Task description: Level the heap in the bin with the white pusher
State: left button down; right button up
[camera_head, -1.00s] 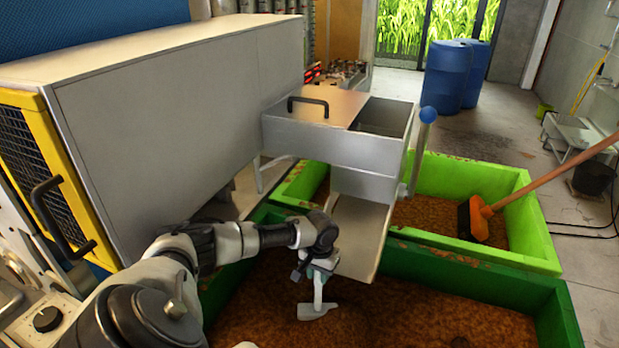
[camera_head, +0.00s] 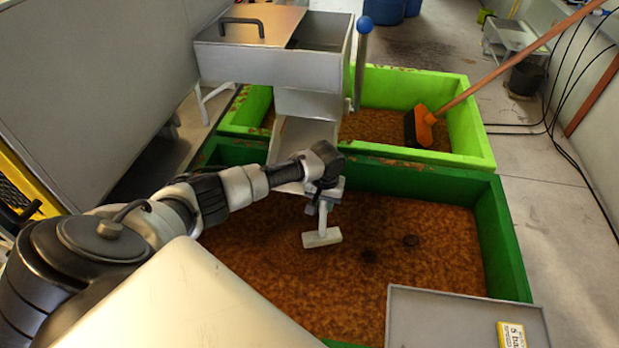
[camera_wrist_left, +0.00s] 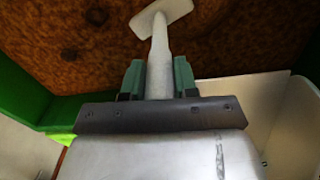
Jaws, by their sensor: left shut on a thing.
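The white pusher (camera_head: 321,238) hangs below my left gripper (camera_head: 325,190), its flat head over the brown material. My left gripper is shut on the pusher's handle, which also shows between the green finger pads in the left wrist view (camera_wrist_left: 159,70). The dark green bin (camera_head: 490,225) holds brown granular material (camera_head: 400,260) that looks mostly flat, with a couple of dark spots. I cannot tell whether the pusher head touches the material. My right gripper is not in view.
A grey chute machine (camera_head: 275,65) stands at the bin's far left, its spout (camera_head: 302,140) reaching over the bin. A light green bin (camera_head: 470,120) with an orange broom (camera_head: 426,125) lies behind. A grey tray with a yellow box (camera_head: 511,336) covers the near right corner.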

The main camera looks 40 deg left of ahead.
pick_arm(q)
jog(key=w+d, duration=0.3)
jog(key=d, duration=0.4)
notch_tip(320, 180, up, 9)
jog(key=p, duration=0.7)
jog(key=shift+w+d+f+p, duration=0.15)
jog(key=shift+w+d+p, duration=0.1)
jog(key=shift+w+p, duration=0.15)
dwell(0.7)
jog(key=s+d+r+m+b, duration=0.2)
jog(key=s+r+b, duration=0.2)
jog(key=s, duration=0.6)
jog(key=s+d+r+m+b, duration=0.2)
jog(key=s+r+b, duration=0.3)
jog(key=s, duration=0.5)
jog(key=shift+d+b, duration=0.55)
jog(key=shift+d, duration=0.3)
jog(key=shift+w+r, duration=0.1)
jog(key=shift+r, duration=0.1)
